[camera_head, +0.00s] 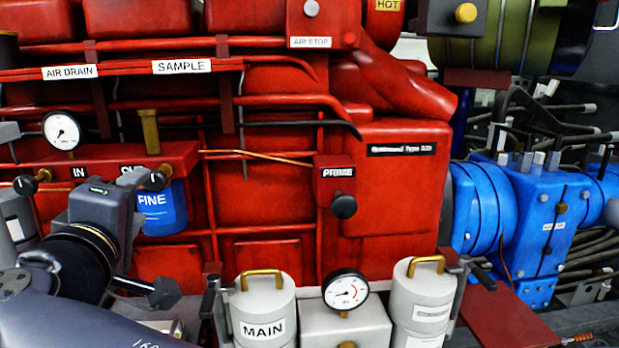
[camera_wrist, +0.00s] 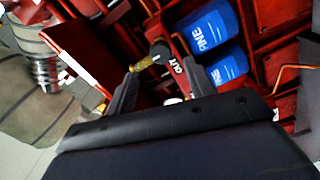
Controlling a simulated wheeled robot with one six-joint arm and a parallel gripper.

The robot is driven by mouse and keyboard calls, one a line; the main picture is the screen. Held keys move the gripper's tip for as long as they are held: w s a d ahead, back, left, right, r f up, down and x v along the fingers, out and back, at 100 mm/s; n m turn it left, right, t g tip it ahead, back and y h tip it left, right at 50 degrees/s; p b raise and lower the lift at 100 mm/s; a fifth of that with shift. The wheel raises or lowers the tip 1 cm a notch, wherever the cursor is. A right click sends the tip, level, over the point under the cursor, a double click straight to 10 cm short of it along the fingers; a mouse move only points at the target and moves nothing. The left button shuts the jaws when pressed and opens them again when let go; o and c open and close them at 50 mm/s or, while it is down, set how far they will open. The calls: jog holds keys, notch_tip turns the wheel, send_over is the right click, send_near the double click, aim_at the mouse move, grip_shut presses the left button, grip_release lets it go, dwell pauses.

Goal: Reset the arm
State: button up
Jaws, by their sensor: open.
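My arm (camera_head: 95,225) is at the lower left of the head view, in front of the red engine block (camera_head: 390,220). Beyond the fingers is a brass valve with a black knob (camera_wrist: 159,52), beside the OUT label (camera_wrist: 177,66). I cannot tell how far the fingertips are from it.
Blue FINE filters (camera_wrist: 206,32) hang near the OUT valve; one FINE filter (camera_head: 162,208) shows in the head view. A gauge (camera_head: 62,130) is above my arm. A blue pump (camera_head: 535,215) is at right.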

aim_at(154, 184)
jog(key=w, duration=0.6)
jog(key=w+a, duration=0.1)
jog(key=w, duration=0.2)
jog(key=shift+w+b, duration=0.35)
jog(key=shift+s+r+n+p, duration=0.25)
jog(key=shift+n+p, duration=0.55)
jog(key=shift+p, duration=0.25)
jog(key=n+p, duration=0.4)
jog(key=p, duration=0.1)
jog(key=shift+w, duration=0.1)
jog(key=n+p, duration=0.5)
jog(key=p, duration=0.3)
jog(key=shift+f+n, duration=0.1)
jog(key=shift+n, duration=0.3)
jog(key=n+p, duration=0.7)
jog(key=p, duration=0.5)
jog(key=n+p, duration=0.2)
jog(key=p, duration=0.2)
jog(key=shift+n, duration=0.3)
jog(key=shift+f+n+p, duration=0.1)
jog(key=shift+n+p, duration=0.5)
jog(key=shift+p, duration=0.25)
jog(key=shift+f, duration=0.15)
